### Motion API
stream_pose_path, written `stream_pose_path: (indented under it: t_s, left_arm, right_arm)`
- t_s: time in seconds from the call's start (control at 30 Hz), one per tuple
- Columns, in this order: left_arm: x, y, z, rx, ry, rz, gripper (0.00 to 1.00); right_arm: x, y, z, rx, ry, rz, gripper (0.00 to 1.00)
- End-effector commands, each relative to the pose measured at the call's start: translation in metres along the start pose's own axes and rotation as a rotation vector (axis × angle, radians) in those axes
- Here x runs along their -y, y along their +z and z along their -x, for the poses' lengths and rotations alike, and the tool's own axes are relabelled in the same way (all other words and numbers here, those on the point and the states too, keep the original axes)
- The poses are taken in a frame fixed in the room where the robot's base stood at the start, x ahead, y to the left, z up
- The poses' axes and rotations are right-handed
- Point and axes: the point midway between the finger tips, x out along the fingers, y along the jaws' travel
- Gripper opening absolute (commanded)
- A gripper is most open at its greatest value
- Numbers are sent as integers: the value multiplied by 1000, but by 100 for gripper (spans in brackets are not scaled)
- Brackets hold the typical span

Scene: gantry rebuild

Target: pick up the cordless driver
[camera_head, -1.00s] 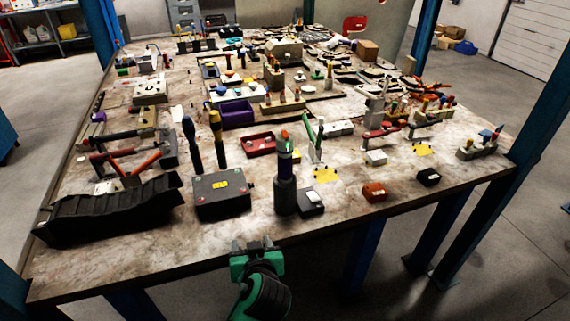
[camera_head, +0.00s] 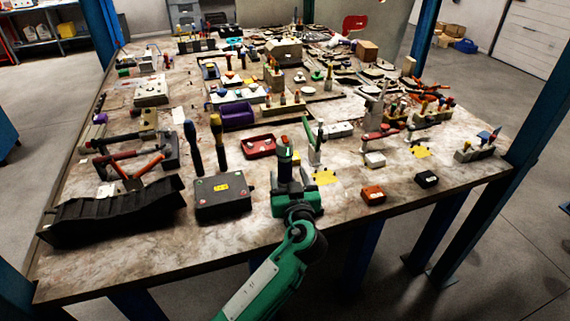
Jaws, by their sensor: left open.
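The cordless driver seems to be the dark upright tool (camera_head: 285,164) near the front edge of the workbench, standing right of a black case. Its upper part shows; its lower part is hidden behind my gripper. My left gripper (camera_head: 296,190), green and dark, is open in front of the tool's lower part, over the table's front. I cannot tell whether its fingers are around the tool or only in front of it. My right gripper is not in view.
The black case (camera_head: 222,196) lies close on the left, with two upright screwdrivers (camera_head: 193,146) behind it. A red tray (camera_head: 260,146) and a light upright tool (camera_head: 313,145) stand behind my gripper. An orange block (camera_head: 373,195) lies right. The bench front right of my gripper is mostly clear.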

Motion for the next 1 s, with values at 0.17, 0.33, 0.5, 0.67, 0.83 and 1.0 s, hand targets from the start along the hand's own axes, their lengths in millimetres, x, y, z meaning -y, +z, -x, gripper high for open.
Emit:
stream_pose_path:
  t_s: [0.17,0.33,0.5,0.67,0.83,1.0]
  left_arm:
    - [1,-5,-11,-1,-1,-2,59]
    - [4,-14,-35,-2,-2,-3,59]
    - [4,-10,-52,2,-1,-2,59]
    - [4,-8,-56,3,0,-1,59]
    - [4,-8,-56,2,0,0,53]
    - [4,-8,-56,2,0,0,20]
  right_arm:
    - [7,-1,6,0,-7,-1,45]
    - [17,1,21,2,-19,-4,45]
    - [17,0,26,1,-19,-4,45]
    - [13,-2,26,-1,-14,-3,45]
    - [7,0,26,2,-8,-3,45]
    - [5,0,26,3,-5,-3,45]
